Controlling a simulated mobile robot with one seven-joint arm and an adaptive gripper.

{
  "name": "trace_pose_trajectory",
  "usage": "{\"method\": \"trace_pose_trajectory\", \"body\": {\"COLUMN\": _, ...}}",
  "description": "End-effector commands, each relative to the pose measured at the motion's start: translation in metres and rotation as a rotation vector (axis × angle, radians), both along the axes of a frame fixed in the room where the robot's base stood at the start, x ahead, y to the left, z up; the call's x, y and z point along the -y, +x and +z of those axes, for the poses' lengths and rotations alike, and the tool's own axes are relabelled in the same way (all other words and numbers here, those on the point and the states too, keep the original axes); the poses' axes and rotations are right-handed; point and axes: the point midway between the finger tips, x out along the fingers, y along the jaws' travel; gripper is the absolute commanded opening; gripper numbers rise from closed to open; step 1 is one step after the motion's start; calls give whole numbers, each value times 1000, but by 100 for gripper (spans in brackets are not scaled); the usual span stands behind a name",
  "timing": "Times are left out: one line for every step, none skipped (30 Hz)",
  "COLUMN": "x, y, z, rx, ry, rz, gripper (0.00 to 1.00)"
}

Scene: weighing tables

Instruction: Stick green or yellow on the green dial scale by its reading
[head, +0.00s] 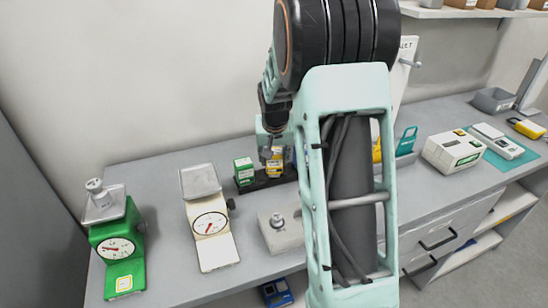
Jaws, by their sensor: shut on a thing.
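The green dial scale (125,267) stands at the left of the table. A metal weight (98,194) sits on its pan (112,211). Its round white dial (115,248) has a red needle, but the figures are too small to read. A green box (244,172) and a yellow box (275,165) stand in a dark holder (257,185) at the back. My gripper (268,153) is down at the yellow box and shut on it, fingertips partly hidden by my arm.
A cream dial scale (216,250) with an empty pan stands right of the green one. A low grey block (276,236) bears a metal weight. My arm hides the table's middle. A white box-like device (453,150) stands at right.

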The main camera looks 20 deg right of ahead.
Motion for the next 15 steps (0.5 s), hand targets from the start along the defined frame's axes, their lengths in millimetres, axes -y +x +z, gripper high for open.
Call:
{"method": "trace_pose_trajectory", "body": {"x": 0, "y": 0, "z": -3, "rx": 1, "ry": 0, "rz": 0, "gripper": 9}}
{"method": "trace_pose_trajectory", "body": {"x": 0, "y": 0, "z": -3, "rx": 1, "ry": 0, "rz": 0, "gripper": 9}}
{"method": "trace_pose_trajectory", "body": {"x": 0, "y": 0, "z": -5, "rx": 1, "ry": 0, "rz": 0, "gripper": 9}}
{"method": "trace_pose_trajectory", "body": {"x": 0, "y": 0, "z": -6, "rx": 1, "ry": 0, "rz": 0, "gripper": 9}}
{"method": "trace_pose_trajectory", "body": {"x": 0, "y": 0, "z": -6, "rx": 1, "ry": 0, "rz": 0, "gripper": 9}}
{"method": "trace_pose_trajectory", "body": {"x": 0, "y": 0, "z": -8, "rx": 1, "ry": 0, "rz": 0, "gripper": 9}}
{"method": "trace_pose_trajectory", "body": {"x": 0, "y": 0, "z": -9, "rx": 1, "ry": 0, "rz": 0, "gripper": 9}}
{"method": "trace_pose_trajectory", "body": {"x": 0, "y": 0, "z": -9, "rx": 1, "ry": 0, "rz": 0, "gripper": 9}}
{"method": "trace_pose_trajectory", "body": {"x": 0, "y": 0, "z": -10, "rx": 1, "ry": 0, "rz": 0, "gripper": 9}}
{"method": "trace_pose_trajectory", "body": {"x": 0, "y": 0, "z": -10, "rx": 1, "ry": 0, "rz": 0, "gripper": 9}}
{"method": "trace_pose_trajectory", "body": {"x": 0, "y": 0, "z": -10, "rx": 1, "ry": 0, "rz": 0, "gripper": 9}}
{"method": "trace_pose_trajectory", "body": {"x": 0, "y": 0, "z": -10, "rx": 1, "ry": 0, "rz": 0, "gripper": 9}}
{"method": "trace_pose_trajectory", "body": {"x": 0, "y": 0, "z": -10, "rx": 1, "ry": 0, "rz": 0, "gripper": 9}}
{"method": "trace_pose_trajectory", "body": {"x": 0, "y": 0, "z": -10, "rx": 1, "ry": 0, "rz": 0, "gripper": 9}}
{"method": "trace_pose_trajectory", "body": {"x": 0, "y": 0, "z": -10, "rx": 1, "ry": 0, "rz": 0, "gripper": 9}}
